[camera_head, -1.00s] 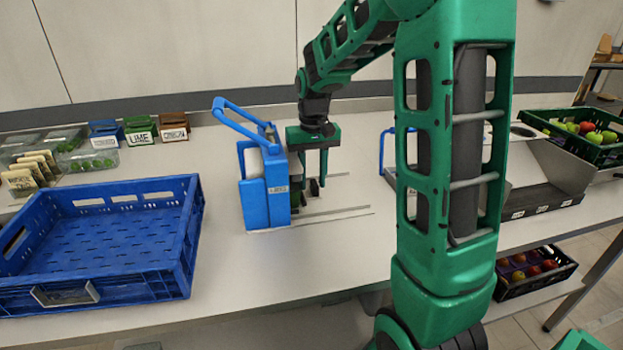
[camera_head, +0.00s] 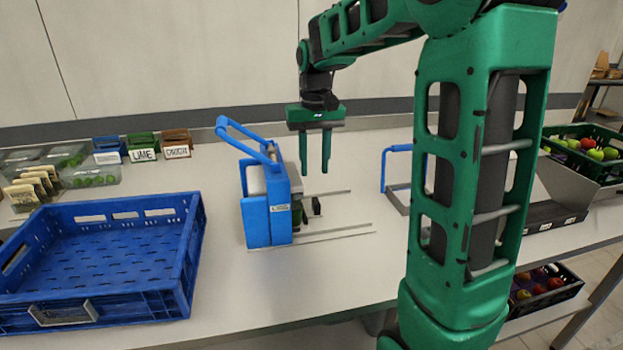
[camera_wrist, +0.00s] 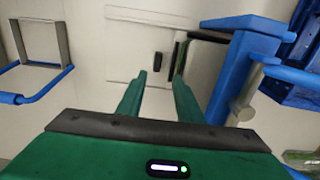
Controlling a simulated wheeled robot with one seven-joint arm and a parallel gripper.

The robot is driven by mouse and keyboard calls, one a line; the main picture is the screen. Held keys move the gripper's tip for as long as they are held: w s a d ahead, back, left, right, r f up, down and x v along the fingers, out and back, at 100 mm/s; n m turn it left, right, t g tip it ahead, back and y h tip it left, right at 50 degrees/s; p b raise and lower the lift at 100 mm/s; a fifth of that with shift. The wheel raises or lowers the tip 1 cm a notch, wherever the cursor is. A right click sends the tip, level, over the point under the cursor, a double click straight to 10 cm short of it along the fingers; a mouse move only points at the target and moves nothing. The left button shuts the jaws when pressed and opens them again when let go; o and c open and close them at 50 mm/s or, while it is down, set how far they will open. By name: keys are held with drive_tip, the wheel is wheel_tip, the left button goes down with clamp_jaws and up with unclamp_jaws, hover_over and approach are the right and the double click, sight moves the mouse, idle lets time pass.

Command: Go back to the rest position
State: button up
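My gripper (camera_head: 315,168) hangs fingers-down above the table, over the right side of a blue device with a lever handle (camera_head: 266,212). Its two green fingers are apart with nothing between them. The wrist view shows the same open fingers (camera_wrist: 159,80), with the blue device (camera_wrist: 240,68) to their right. A small dark and green part (camera_head: 304,212) sits low at the device's right side, below the fingertips and apart from them.
An empty blue crate (camera_head: 190,245) stands at left. Blue, green and brown label boxes (camera_head: 142,148) and clear trays of green items (camera_head: 92,180) stand behind it. A second blue-handled frame (camera_head: 397,149) is right of the gripper. A fruit crate (camera_head: 604,168) stands far right.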

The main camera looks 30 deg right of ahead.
drive_tip(key=shift+r, duration=0.45)
drive_tip(key=s+f+m, duration=0.1)
drive_tip(key=s+f, duration=0.1)
drive_tip(key=s, duration=0.8)
drive_tip(key=s+d+f, duration=0.1)
drive_tip(key=s+f, duration=0.2)
drive_tip(key=s, duration=0.6)
drive_tip(key=s+f+m, duration=0.1)
drive_tip(key=s+f, duration=0.2)
drive_tip(key=s, duration=0.7)
drive_tip(key=shift+s+d+f+m, duration=0.15)
drive_tip(key=shift+s+m, duration=0.15)
drive_tip(key=shift+s, duration=0.05)
